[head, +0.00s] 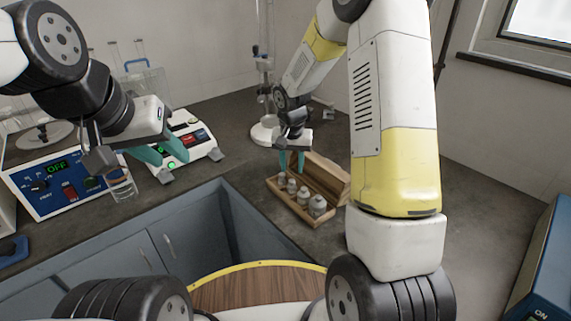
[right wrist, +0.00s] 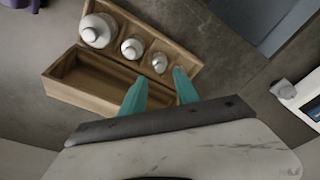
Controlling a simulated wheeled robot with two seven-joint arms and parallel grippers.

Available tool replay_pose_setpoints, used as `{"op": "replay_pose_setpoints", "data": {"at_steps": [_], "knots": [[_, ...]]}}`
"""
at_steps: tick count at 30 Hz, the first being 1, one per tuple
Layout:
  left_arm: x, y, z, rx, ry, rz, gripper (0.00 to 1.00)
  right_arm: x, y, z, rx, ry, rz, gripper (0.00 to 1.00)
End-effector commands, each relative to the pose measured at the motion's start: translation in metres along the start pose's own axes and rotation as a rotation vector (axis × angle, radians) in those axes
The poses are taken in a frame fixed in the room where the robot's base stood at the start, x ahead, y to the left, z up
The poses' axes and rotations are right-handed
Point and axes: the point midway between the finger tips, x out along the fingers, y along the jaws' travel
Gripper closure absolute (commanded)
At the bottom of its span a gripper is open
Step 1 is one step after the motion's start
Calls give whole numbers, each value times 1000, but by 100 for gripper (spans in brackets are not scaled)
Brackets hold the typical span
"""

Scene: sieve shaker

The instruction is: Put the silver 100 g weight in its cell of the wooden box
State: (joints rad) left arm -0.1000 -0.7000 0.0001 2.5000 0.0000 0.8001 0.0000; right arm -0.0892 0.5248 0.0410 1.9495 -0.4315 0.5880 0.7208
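The wooden box (head: 285,207) stands open on the dark counter, and it also shows in the right wrist view (right wrist: 62,93). Silver knobbed weights stand in a row in its cells: a large one (right wrist: 97,31), a middle one (right wrist: 132,47) and a small one (right wrist: 159,62). I cannot read which is the 100 g weight. My right gripper (head: 291,168) is above the far end of the row. In the right wrist view its teal fingers (right wrist: 159,76) are apart, with the small weight between and just beyond their tips, not clamped. My left gripper (head: 164,156) is open and empty, away from the box.
A white balance (head: 192,150) and a glass beaker (head: 123,187) are near my left gripper. A blue-panelled device (head: 65,190) reads OFF at left. A stand (head: 264,132) is behind the box. The empty hinged lid (right wrist: 90,75) lies beside the weight row. Counter right of the box is partly hidden by my arm.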

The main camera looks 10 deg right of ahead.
Motion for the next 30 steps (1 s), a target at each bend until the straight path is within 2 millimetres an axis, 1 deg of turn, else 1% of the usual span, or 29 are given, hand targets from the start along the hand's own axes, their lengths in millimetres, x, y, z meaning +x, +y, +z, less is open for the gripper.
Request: {"op": "replay_pose_setpoints", "data": {"at_steps": [1,3,11,14,16,17,18,21,24,26,27,29,30], "knots": [[0,0,0,0,0,0,64,-11,-1,-1,0,4,-2,63],[0,0,0,0,0,0,64,-22,-1,-1,0,4,-2,63],[0,0,0,0,0,0,64,-49,1,2,-5,7,-5,63],[0,0,0,0,0,0,64,-73,8,7,-15,26,-20,63],[0,0,0,0,0,0,64,-97,15,14,-29,48,-35,63],[0,0,0,0,0,0,64,-108,19,18,-36,58,-44,63],[0,0,0,0,0,0,64,-124,24,25,-47,74,-54,63],[0,0,0,0,0,0,64,-160,36,45,-74,111,-85,63],[0,0,0,0,0,0,64,-190,48,68,-105,149,-114,63],[0,0,0,0,0,0,64,-206,55,82,-123,172,-133,63],[0,0,0,0,0,0,64,-216,59,93,-136,189,-145,63],[0,0,0,0,0,0,64,-230,65,108,-155,215,-164,63],[0,0,0,0,0,0,64,-237,69,120,-167,232,-177,63]]}}
